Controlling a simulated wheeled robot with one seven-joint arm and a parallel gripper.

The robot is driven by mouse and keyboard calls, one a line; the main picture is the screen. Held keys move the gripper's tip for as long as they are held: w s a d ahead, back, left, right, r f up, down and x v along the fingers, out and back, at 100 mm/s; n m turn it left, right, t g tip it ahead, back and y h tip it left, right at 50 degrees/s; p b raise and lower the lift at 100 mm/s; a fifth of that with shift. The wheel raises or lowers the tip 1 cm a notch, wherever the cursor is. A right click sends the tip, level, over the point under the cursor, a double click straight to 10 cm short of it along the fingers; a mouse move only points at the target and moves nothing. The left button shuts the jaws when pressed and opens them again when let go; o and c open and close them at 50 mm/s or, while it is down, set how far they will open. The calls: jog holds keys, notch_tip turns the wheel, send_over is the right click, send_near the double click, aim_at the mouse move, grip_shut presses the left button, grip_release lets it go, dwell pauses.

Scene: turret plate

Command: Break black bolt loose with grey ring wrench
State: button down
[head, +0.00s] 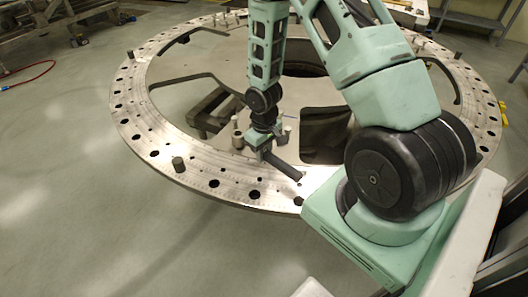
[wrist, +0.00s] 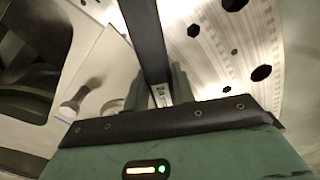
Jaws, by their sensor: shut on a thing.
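My gripper (head: 264,153) is low over the inner edge of the ring-shaped turret plate (head: 215,170). It is shut on a long dark grey bar, the grey ring wrench (head: 283,166), which points down and right across the plate's near rim. In the wrist view the wrench (wrist: 143,35) runs from between the fingers (wrist: 160,92) to the top edge. Its ring end cannot be made out in either view. I cannot single out the black bolt; a dark stud (head: 178,163) stands upright on the rim, left of the gripper.
Several light grey posts (head: 238,139) stand close beside the gripper. A pale, bolt-like post (wrist: 75,101) shows left of the fingers. The rim has many dark holes (wrist: 261,73). The plate has wide openings (head: 185,95).

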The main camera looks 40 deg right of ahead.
jog(key=shift+f+b, duration=0.45)
jog(key=shift+f, duration=0.2)
dwell(1.3)
jog(key=shift+w+d+n+p, duration=0.1)
jog(key=shift+d+n+p, duration=0.25)
jog(key=shift+d+n, duration=0.45)
dwell(0.4)
jog(key=shift+a, duration=0.15)
jog(key=shift+r, duration=0.1)
jog(key=shift+r+p, duration=1.25)
jog(key=shift+r, duration=0.15)
notch_tip(320, 180, up, 3)
jog(key=p, duration=0.2)
jog(key=shift+r+p, duration=0.2)
jog(key=shift+p, duration=0.2)
